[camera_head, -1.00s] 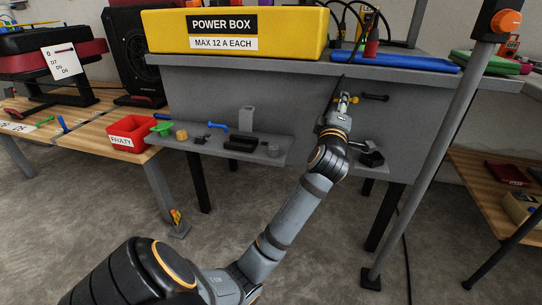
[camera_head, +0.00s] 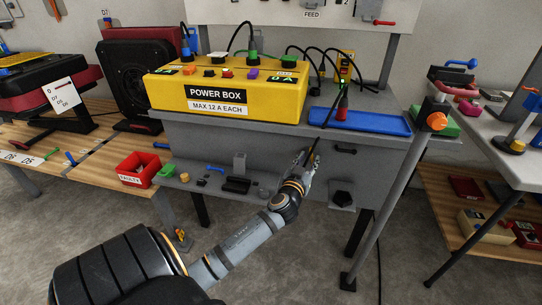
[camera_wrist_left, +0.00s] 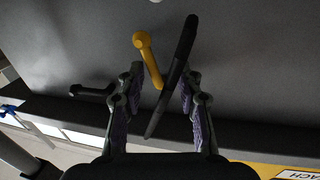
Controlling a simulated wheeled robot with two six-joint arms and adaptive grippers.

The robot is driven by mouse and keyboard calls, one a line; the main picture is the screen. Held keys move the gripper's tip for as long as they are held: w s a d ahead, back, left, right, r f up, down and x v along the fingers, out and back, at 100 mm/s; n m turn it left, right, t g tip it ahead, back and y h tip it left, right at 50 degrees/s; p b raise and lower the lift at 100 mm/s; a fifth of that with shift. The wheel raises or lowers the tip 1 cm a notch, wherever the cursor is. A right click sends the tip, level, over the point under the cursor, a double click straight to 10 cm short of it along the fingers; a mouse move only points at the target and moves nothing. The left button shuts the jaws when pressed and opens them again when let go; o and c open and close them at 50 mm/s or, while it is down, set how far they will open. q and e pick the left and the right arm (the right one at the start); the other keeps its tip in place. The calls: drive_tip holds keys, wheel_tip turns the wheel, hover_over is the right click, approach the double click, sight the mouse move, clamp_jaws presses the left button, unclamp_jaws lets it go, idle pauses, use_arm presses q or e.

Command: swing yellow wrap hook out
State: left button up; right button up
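The yellow wrap hook (camera_wrist_left: 150,62) stands out from the grey panel (camera_wrist_left: 240,60) in the left wrist view, with a round knob at its end. In the head view I cannot make it out at the gripper. A black hook (camera_wrist_left: 90,92) is left of it; it also shows in the head view (camera_head: 345,151). My left gripper (camera_wrist_left: 160,82) is open, its fingers apart, with the yellow hook's lower end between or just beyond them. A black cable (camera_wrist_left: 180,58) crosses the gap beside the hook; contact cannot be told. In the head view the left gripper (camera_head: 309,157) is at the panel. My right gripper is not in view.
The yellow power box (camera_head: 225,95) and a blue tray (camera_head: 368,122) are on the bench above. A narrow shelf (camera_head: 215,193) with small parts lies below left. A red bin (camera_head: 137,168) is farther left. A grey post with an orange knob (camera_head: 437,121) stands right.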

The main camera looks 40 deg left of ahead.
use_arm(q)
drive_tip(key=v, duration=1)
drive_tip(key=s+f+m+g+h+p, duration=0.1)
drive_tip(key=s+f+g+p, duration=0.2)
drive_tip(key=f, duration=0.4)
drive_tip(key=s+f+m+g+p, duration=0.1)
drive_tip(key=s+f+g+p, duration=0.2)
drive_tip(key=f+p, duration=0.3)
drive_tip(key=s+a+f+g+h+p, duration=0.1)
drive_tip(key=s+f+g+p, duration=0.2)
drive_tip(key=f, duration=0.6)
drive_tip(key=shift+s+f+m+h+p, duration=0.3)
drive_tip(key=shift+s+m+p, duration=0.15)
drive_tip(key=shift+p, duration=0.55)
drive_tip(key=shift+a, duration=0.1)
